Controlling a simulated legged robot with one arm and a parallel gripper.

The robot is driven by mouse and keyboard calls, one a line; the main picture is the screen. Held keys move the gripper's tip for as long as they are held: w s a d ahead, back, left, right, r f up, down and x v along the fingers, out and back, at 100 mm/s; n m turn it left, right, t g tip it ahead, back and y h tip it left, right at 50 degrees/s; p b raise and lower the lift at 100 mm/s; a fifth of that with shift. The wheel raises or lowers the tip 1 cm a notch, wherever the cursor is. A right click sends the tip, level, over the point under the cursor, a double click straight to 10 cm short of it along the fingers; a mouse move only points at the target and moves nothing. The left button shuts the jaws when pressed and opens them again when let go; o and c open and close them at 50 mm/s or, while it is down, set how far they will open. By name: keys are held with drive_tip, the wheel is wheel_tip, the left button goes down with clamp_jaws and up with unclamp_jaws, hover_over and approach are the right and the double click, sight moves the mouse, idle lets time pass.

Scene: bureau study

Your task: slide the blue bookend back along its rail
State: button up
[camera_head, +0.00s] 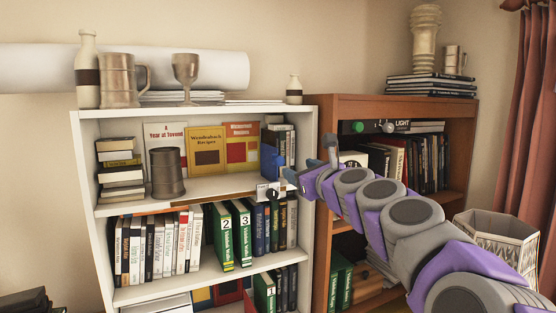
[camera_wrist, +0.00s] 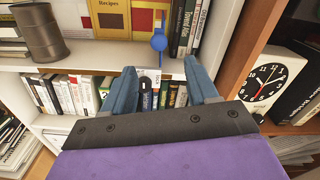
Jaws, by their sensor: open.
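The blue bookend (camera_head: 270,164) stands upright at the right end of the white bookcase's middle shelf, against dark upright books.
A metal mug (camera_head: 167,172) and leaning cookbooks (camera_head: 208,150) stand left of the bookend. Below are upright books and green binders (camera_head: 222,236). A brown bookcase (camera_head: 322,110) adjoins on the right, with a clock (camera_wrist: 265,82).

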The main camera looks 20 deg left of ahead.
sight(281, 161)
drive_tip(key=p+x, duration=0.2)
drive_tip(key=x, duration=0.6)
drive_tip(key=shift+w+a, duration=0.15)
drive_tip(key=shift+a, duration=0.1)
drive_tip(key=shift+p+x, duration=1.2)
drive_tip(key=shift+x, duration=1.25)
drive_tip(key=shift+a, duration=0.1)
drive_tip(key=shift+c, duration=0.4)
clamp_jaws()
